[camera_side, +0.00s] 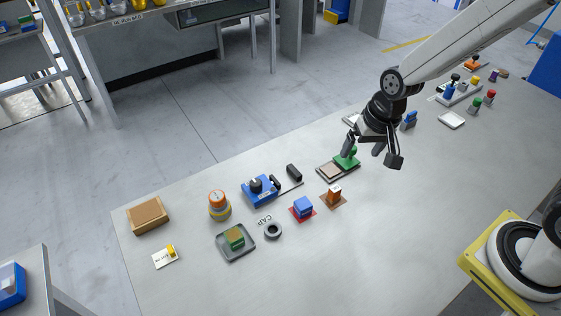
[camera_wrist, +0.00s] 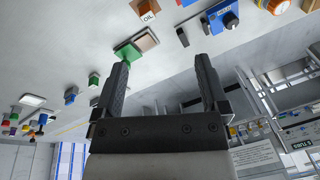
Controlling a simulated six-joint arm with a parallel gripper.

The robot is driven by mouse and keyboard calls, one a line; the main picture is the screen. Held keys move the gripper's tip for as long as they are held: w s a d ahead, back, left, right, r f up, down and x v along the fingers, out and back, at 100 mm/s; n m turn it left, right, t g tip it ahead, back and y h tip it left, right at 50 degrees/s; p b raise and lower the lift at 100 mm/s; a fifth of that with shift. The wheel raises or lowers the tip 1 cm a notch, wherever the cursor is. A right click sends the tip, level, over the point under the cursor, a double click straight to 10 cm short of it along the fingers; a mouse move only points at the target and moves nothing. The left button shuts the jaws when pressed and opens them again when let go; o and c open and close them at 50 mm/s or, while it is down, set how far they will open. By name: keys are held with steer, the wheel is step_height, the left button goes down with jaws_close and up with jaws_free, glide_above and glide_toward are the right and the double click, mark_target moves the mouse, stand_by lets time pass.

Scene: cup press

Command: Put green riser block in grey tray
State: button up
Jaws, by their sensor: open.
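My gripper (camera_side: 362,152) is open, well to the right of the tray and above the table. One finger is close to a separate green piece with a knob (camera_side: 346,160) on a flat board; I cannot tell whether they touch. In the wrist view my gripper (camera_wrist: 161,62) shows its two fingers spread with nothing between them. The green piece (camera_wrist: 127,53) lies just beyond the left fingertip there. The tray is not visible in the wrist view.
A blue device (camera_side: 260,191), a black ring (camera_side: 272,230), a blue block (camera_side: 303,206) and an orange block (camera_side: 334,193) stand between the tray and my gripper. An orange-and-yellow stack (camera_side: 218,205) and a brown box (camera_side: 148,215) are at the left. The front table area is clear.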

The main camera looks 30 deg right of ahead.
steer(key=s+d+r+n+h, duration=0.1)
steer(key=s+d+n, duration=0.3)
steer(key=s, duration=0.2)
steer(key=shift+s+d+r, duration=0.15)
steer(key=shift+s+d, duration=0.1)
steer(key=shift+d, duration=0.15)
stand_by(0.8)
